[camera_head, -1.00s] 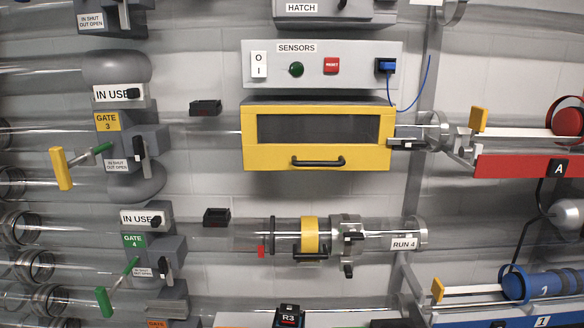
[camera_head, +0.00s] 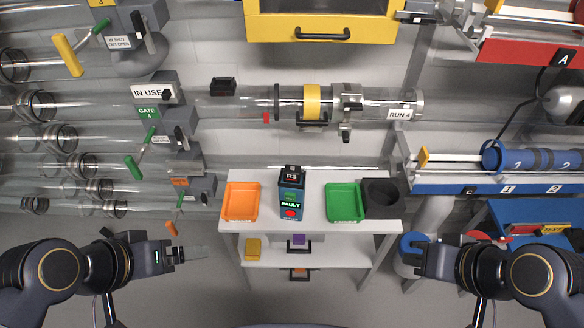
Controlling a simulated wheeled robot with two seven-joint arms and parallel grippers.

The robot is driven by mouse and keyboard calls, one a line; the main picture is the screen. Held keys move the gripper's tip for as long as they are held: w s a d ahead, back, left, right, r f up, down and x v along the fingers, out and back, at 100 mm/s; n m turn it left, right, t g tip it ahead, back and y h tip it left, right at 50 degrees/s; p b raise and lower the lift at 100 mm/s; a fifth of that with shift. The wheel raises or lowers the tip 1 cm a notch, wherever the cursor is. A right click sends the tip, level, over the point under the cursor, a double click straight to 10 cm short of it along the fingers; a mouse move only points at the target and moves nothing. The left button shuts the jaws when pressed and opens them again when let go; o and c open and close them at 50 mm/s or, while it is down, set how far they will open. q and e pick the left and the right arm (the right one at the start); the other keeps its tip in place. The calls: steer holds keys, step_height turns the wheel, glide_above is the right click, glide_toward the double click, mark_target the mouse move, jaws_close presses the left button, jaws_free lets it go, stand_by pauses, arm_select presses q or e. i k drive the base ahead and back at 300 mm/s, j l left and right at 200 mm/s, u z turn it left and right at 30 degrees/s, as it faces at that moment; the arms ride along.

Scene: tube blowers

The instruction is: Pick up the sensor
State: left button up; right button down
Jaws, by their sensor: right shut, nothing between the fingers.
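A teal and dark boxy device (camera_head: 291,197), marked R3 on top and FAULT on its lit face, stands upright on the white table between two trays. It has a red button low on its front. It is the likeliest sensor here, but no label on it says so. My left gripper (camera_head: 192,253) is low on the left, pointing right, well apart from the device. I cannot tell whether its jaws are open. My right gripper (camera_head: 408,250) is low on the right, pointing left, shut and empty, also apart from the device.
An orange tray (camera_head: 241,217) and a green tray (camera_head: 344,219) flank the device. A dark round holder (camera_head: 381,210) is at the table's right end. A lower shelf (camera_head: 274,257) has small yellow and purple items. Glass tubes and gate levers fill the left; a blue rack (camera_head: 455,189) is right.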

mark_target(292, 173)
steer(key=k, duration=0.35)
steer(key=i+l, duration=0.25)
steer(key=l, duration=0.15)
steer(key=i+l, duration=0.5)
steer(key=l, duration=0.25)
steer(key=u, duration=0.45)
steer(key=l+u, duration=0.1)
steer(key=u, duration=0.35)
steer(key=l+u, duration=0.1)
steer(key=u, duration=0.8)
steer(key=l+u, duration=0.15)
steer(key=u, duration=0.3)
